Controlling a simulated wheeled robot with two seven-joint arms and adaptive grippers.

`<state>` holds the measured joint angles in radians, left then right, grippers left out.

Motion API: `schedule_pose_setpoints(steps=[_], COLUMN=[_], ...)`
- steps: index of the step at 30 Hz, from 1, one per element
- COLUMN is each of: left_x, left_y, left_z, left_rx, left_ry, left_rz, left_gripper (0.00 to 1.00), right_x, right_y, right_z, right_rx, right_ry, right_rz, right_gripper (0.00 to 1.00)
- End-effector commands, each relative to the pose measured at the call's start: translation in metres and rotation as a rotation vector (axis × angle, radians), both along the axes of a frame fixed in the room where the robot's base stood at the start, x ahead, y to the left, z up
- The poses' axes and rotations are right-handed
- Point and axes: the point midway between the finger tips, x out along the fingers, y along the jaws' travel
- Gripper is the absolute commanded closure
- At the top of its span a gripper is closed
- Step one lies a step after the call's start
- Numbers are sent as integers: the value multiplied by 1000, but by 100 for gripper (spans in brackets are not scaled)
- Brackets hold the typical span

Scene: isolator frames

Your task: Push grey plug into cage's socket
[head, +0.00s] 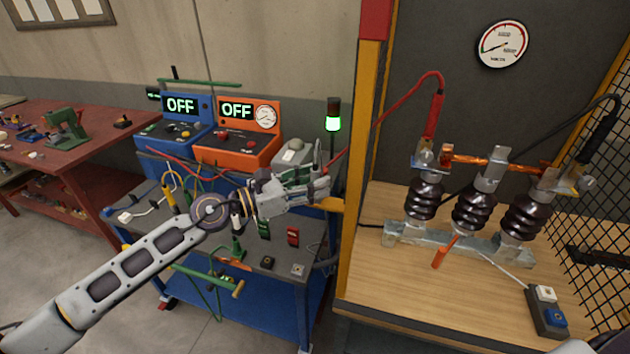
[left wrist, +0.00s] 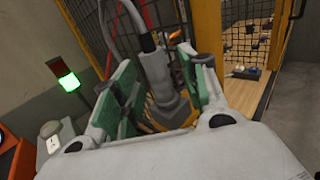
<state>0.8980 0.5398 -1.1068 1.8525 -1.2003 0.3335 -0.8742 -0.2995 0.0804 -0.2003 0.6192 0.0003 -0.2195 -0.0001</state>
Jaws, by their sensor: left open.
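My left gripper (head: 322,186) is beside the yellow post at the cage's near left edge. In the left wrist view its green-padded fingers (left wrist: 160,92) are open, on either side of a grey plug (left wrist: 166,88) with a grey cable running up from it. Whether the pads touch the plug cannot be told. A yellow part (left wrist: 182,118) shows just below the plug, but the plug's tip and the socket's mouth are hidden. In the head view the gripper hides the plug, and a yellow bracket (head: 331,204) sticks out from the post. My right gripper is not in view.
The cage's wooden floor (head: 400,285) holds insulators (head: 472,208) with red and black clamps. Blue and orange OFF units (head: 236,140), a grey box (head: 293,153) and a green-lit lamp (head: 333,124) stand behind the gripper. A cluttered cart (head: 250,250) is below; mesh (left wrist: 246,48) is close by.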

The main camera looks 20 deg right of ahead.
Motion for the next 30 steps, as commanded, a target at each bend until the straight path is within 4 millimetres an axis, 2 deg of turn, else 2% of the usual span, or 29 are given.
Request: schedule_pose_setpoints(steps=[30], left_x=[-20], left_y=[103], left_z=[-1], left_rx=[0], left_ry=[1], left_rz=[1], left_gripper=[57], right_x=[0], right_y=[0], right_z=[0], right_rx=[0], right_ry=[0], right_rz=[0], right_gripper=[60])
